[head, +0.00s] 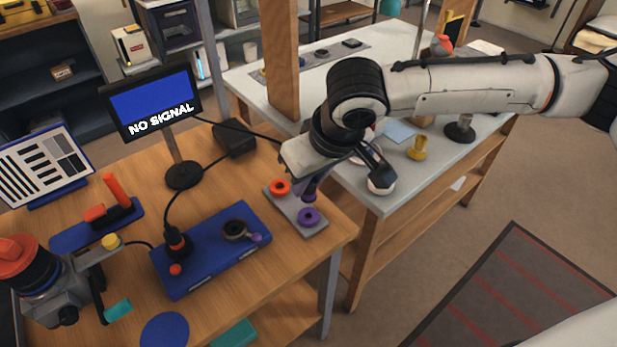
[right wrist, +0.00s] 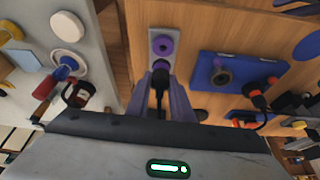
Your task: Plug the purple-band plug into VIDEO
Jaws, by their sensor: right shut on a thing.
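My right gripper (head: 309,194) is above the grey plate (head: 322,229), shut on a black plug (right wrist: 160,78) that shows between its fingers in the right wrist view. An orange ring (head: 279,187) is at the plate's other end. The blue box (head: 201,281) stands to the left, with a dark round socket (head: 235,230) and a small purple knob. No VIDEO label is readable. My left gripper is not in view.
A black plug with an orange band (head: 177,243) stands in the blue box. A monitor (head: 157,102) reads NO SIGNAL. A black power box (head: 234,138) trails cables. A camera with a red-orange lens (head: 30,262) is at left. A grey-topped table (head: 380,205) stands at right.

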